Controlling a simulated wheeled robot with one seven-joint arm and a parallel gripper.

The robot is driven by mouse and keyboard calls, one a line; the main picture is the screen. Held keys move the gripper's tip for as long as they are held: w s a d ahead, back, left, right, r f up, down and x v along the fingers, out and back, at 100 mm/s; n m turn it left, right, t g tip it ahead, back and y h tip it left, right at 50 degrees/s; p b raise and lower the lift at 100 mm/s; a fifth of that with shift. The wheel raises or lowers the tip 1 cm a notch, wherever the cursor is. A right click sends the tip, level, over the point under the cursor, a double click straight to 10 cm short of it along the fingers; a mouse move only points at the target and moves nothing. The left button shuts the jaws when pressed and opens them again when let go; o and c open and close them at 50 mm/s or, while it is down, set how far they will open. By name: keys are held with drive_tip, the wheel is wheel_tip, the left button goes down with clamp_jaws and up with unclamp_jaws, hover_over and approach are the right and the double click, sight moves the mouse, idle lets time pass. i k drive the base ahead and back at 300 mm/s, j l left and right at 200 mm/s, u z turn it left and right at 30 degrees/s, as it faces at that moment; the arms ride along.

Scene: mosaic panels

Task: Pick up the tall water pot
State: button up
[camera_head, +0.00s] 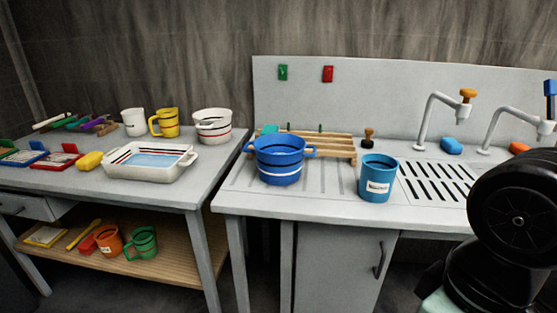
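A tall teal-blue pot (378,180) with a white label stands upright on the right-hand counter (300,208), near its front edge and left of the slotted drain. The writing on the label is too small to read surely. A wider blue pot (280,160) with two side handles and white bands stands to its left on the ribbed part of the counter. Part of my black arm shows at the right edge, apart from both pots. My gripper is not in view.
A wooden rack (335,146) and a brown stamp-like object (368,139) stand behind the pots. Taps (428,112) rise at the back right. The left table (205,180) holds a white basin (150,174), mugs and tools.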

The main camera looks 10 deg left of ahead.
sight(378, 172)
drive_tip(key=i+z, duration=0.2)
drive_tip(key=z, duration=0.15)
drive_tip(key=i+j+z, duration=0.15)
drive_tip(key=z, duration=0.2)
drive_tip(key=i+j+z, duration=0.15)
drive_tip(key=z, duration=0.2)
drive_tip(key=i, duration=0.1)
